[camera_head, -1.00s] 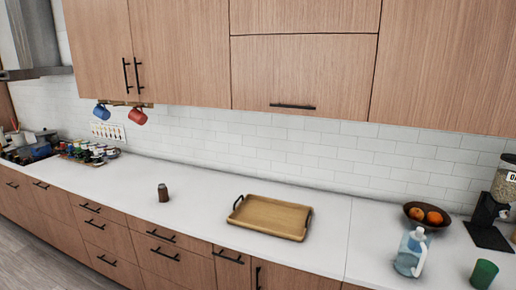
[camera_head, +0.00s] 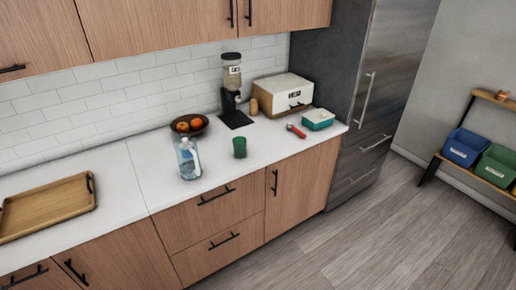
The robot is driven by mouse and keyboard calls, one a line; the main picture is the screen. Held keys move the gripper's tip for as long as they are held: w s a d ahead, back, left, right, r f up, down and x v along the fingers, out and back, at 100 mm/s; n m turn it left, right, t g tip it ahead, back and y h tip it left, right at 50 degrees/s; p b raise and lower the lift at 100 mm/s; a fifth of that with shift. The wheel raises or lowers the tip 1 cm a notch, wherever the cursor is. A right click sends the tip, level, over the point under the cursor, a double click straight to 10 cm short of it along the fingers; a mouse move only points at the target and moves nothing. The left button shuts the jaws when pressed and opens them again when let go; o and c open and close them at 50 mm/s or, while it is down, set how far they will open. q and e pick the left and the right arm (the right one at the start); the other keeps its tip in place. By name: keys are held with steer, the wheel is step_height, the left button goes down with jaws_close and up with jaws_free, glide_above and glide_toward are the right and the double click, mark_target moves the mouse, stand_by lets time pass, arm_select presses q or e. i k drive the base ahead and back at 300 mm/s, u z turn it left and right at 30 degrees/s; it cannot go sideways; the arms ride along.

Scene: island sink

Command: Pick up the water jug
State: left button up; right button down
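The water jug (camera_head: 187,160) is a clear, bluish bottle with a white handle. It stands upright on the white counter (camera_head: 160,190), near the middle of the view. A bowl of fruit is just behind it and a green cup is to its right. Neither of my grippers is in view, and nothing touches the jug.
A green cup (camera_head: 239,147), a dark fruit bowl (camera_head: 181,131) and a grain dispenser (camera_head: 232,85) stand near the jug. A wooden tray (camera_head: 50,208) lies at left. A bread box (camera_head: 283,95), teal container (camera_head: 318,119) and red-handled item (camera_head: 296,131) are at right. Floor (camera_head: 370,230) is clear.

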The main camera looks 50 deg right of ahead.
mark_target(188, 158)
steer(key=z, duration=1.4)
